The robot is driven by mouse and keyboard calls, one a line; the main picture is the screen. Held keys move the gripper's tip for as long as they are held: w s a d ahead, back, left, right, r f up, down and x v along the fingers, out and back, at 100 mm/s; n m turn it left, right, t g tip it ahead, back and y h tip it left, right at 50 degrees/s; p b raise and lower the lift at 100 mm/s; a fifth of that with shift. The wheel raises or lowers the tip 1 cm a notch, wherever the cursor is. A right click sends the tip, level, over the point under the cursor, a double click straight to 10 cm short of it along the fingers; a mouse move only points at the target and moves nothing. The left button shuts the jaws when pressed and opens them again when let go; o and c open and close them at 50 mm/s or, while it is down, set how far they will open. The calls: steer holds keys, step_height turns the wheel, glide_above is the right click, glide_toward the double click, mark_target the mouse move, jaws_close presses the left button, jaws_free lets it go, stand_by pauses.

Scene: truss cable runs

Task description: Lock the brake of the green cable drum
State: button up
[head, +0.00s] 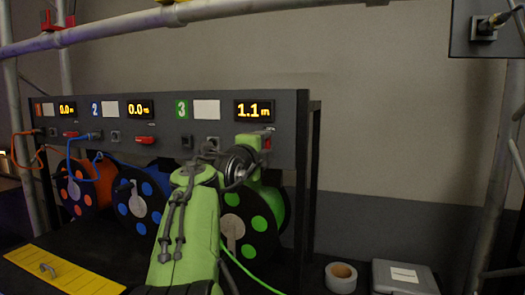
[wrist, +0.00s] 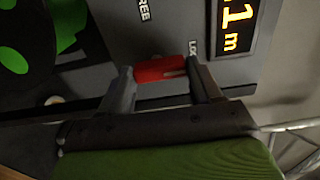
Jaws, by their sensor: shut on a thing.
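The green drum (head: 252,222), with a black flange and green dots, stands under the panel section marked 3, partly hidden by my arm. Its display (head: 253,110) reads 1.1 m. The red brake lever (wrist: 162,68) is between the two fingers of my gripper (wrist: 161,80) in the wrist view. The right end of the lever is near the partly hidden LOCK label (wrist: 194,48); the FREE label (wrist: 145,12) is up and left of it. In the head view my gripper (head: 262,140) is at the panel, largely hiding the lever.
Orange (head: 92,190) and blue (head: 140,192) drums stand to the left, with their own red levers (head: 70,134) on the panel. A yellow plate (head: 62,272), a tape roll (head: 341,277) and a grey case (head: 404,278) lie in front. Truss tubes (head: 130,27) cross above.

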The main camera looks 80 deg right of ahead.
steer(key=o, duration=1.1)
steer(key=shift+c, duration=0.2)
steer(key=w+a+b, duration=0.1)
steer(key=a, duration=1.4)
steer(key=shift+w+a+b, duration=0.25)
steer(key=shift+a+b, duration=0.05)
steer(key=shift+a, duration=0.05)
